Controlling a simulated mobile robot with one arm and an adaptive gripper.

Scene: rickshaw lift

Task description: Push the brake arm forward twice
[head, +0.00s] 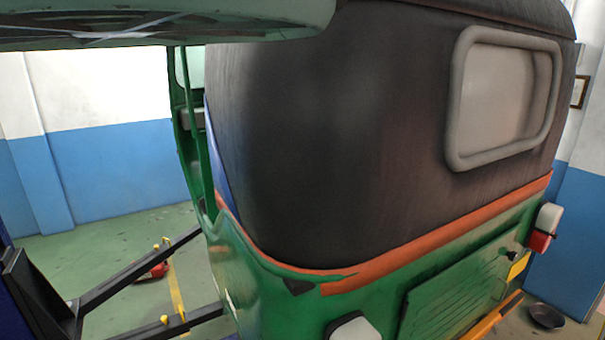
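No part that I can make out as the brake arm shows in the head view. A dark lift post with two black arms (140,272) stands at the lower left, with small yellow pieces on the arms. The arms reach toward the green rickshaw (245,285), which fills the middle and right. Its body hides what lies behind it. My gripper is not in view.
The rickshaw's black canopy (330,130) and rear window (505,95) are close in front. A green panel (170,22) hangs across the top left. A red object (152,270) and a dark pan (547,316) lie on the floor. Green floor (100,245) is clear at left.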

